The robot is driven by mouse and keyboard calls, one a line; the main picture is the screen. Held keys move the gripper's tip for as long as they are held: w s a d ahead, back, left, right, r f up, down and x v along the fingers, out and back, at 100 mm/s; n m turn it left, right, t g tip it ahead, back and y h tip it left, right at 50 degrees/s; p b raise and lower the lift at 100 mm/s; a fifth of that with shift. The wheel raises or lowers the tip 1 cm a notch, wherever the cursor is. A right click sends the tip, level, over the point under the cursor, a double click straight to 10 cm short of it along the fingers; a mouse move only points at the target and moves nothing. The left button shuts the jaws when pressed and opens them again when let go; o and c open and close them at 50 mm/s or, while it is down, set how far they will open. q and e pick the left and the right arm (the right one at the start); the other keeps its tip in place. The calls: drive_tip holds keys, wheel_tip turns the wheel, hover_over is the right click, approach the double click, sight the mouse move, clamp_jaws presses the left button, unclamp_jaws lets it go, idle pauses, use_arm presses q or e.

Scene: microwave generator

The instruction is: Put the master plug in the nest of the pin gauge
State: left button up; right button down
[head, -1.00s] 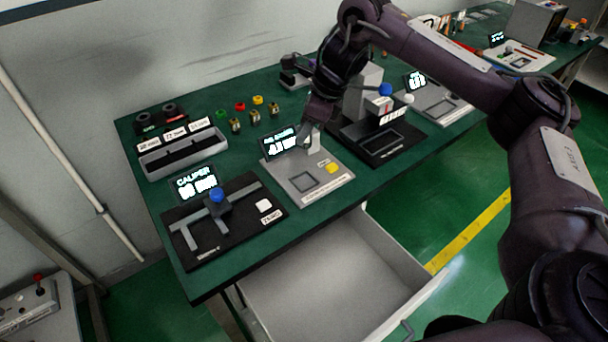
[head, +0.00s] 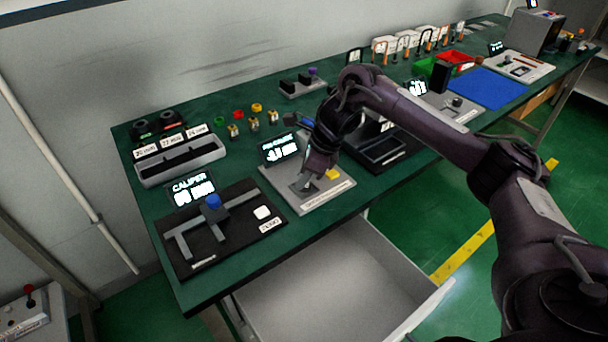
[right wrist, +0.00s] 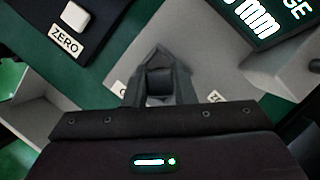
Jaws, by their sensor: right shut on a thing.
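The pin gauge (head: 330,197) is a light grey plate with a lit display (head: 279,148) at its back and a yellow button (head: 333,174). My right gripper (head: 307,186) points down at the nest, the square recess in the plate, and covers most of it. In the right wrist view the gripper (right wrist: 160,72) is shut on a small dark grey piece (right wrist: 160,84), seemingly the master plug, over the grey plate (right wrist: 205,62). The fingers hide much of the plug. I cannot tell whether it touches the nest floor. My left gripper is out of view.
The caliper station (head: 235,232) with its white zero button (head: 262,212) stands close on the left. A black gauge stand (head: 385,152) is close on the right, partly behind my arm. Small coloured rings and fittings lie behind. An open drawer (head: 340,275) is below the front edge.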

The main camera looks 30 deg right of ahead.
drive_tip(key=c, duration=1.2)
unclamp_jaws()
drive_tip(key=shift+r, duration=0.1)
drive_tip(key=shift+d+r, duration=0.1)
drive_tip(key=shift+r, duration=0.2)
drive_tip(key=p+v, duration=0.3)
drive_tip(key=v, duration=0.8)
drive_tip(key=shift+s+r, duration=0.1)
